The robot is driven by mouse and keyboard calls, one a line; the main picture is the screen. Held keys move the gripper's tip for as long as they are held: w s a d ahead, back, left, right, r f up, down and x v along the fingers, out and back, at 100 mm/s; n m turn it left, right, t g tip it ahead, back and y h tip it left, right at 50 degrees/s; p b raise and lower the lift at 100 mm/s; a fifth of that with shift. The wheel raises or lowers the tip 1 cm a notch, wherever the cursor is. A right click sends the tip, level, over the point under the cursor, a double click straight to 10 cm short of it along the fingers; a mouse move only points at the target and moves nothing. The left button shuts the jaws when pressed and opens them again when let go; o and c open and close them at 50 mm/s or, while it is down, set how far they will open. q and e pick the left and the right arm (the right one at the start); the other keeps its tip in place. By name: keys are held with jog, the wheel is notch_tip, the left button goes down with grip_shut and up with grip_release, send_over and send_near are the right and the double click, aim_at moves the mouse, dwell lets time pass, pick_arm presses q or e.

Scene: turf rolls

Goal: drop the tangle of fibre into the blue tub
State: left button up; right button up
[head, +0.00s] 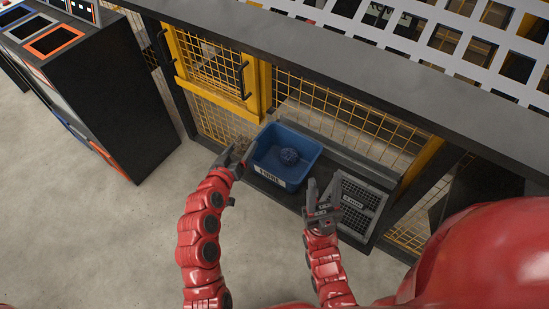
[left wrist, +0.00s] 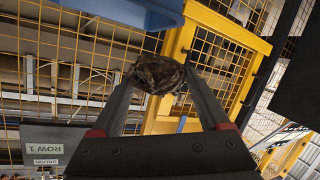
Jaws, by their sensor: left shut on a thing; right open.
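The blue tub (head: 268,158) stands on a dark shelf, with a white label on its front. In the head view the tangle is small and mostly hidden by the fingers. The rim of the tub (left wrist: 150,12) shows at the top of the left wrist view, apart from the tangle. My right gripper (head: 324,195) is open and empty, to the right of the tub.
A grey crate with a mesh-like top (head: 358,205) stands right of the tub, beside my right gripper. A yellow mesh door (head: 212,68) with black handles is behind. A grey ledge (head: 330,65) runs above. A black bin cabinet (head: 95,100) stands at left. The concrete floor is clear.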

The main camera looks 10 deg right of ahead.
pick_arm(q)
jog(key=w+d+r+m+g+h, duration=0.1)
jog(key=d+r+m+g+h, duration=0.3)
jog(key=d, duration=0.6)
jog(key=shift+n+t+y, duration=0.4)
jog(key=shift+n+t, duration=0.1)
jog(key=shift+t, duration=0.2)
notch_tip(320, 180, down, 5)
jog(key=b, duration=0.3)
jog(key=shift+w, duration=0.15)
jog(key=shift+r, duration=0.1)
jog(key=o, duration=1.2)
jog(key=shift+v, duration=8.7)
